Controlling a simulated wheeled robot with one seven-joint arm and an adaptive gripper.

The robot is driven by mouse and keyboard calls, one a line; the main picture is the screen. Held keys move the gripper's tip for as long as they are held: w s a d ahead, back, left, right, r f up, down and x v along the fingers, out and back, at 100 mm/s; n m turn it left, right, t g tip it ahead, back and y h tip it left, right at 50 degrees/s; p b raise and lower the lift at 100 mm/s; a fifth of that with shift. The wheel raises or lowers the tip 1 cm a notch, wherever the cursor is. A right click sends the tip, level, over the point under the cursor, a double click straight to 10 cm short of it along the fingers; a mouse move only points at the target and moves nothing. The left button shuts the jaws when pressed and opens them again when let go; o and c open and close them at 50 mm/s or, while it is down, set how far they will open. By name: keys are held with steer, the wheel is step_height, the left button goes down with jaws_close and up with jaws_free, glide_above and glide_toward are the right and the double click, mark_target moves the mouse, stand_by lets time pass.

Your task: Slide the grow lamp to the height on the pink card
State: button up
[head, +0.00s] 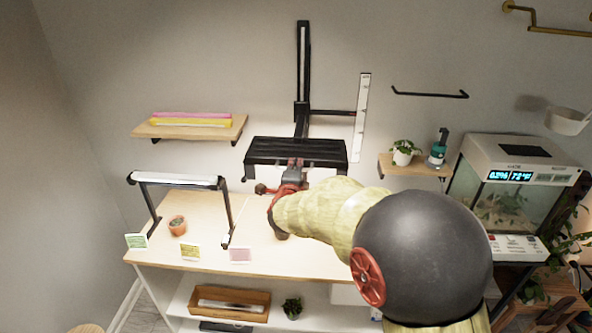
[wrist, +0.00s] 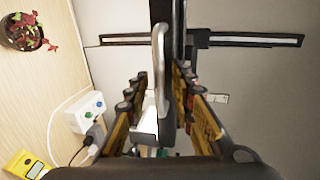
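The grow lamp is a wide black panel (head: 296,151) on a vertical black wall rail (head: 303,55). A dark arm (head: 332,112) reaches from its carriage (head: 301,112) to a white scale strip (head: 362,118). The pink card (head: 240,255) stands at the table's front; its print is too small to read. My gripper (head: 291,178) is at the lamp's front edge. In the wrist view my gripper (wrist: 161,82) has its fingers apart, either side of a black bar with a silver handle (wrist: 160,65). A gap shows by the left finger; contact on the right is unclear.
A black-legged light bar (head: 175,179) stands on the table (head: 200,207) at left, with a small potted plant (head: 177,225). Green (head: 137,241) and yellow (head: 190,252) cards line the front edge. A shelf (head: 413,167) and a terrarium (head: 510,190) are at right.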

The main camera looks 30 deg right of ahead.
steer(key=v, duration=1.2)
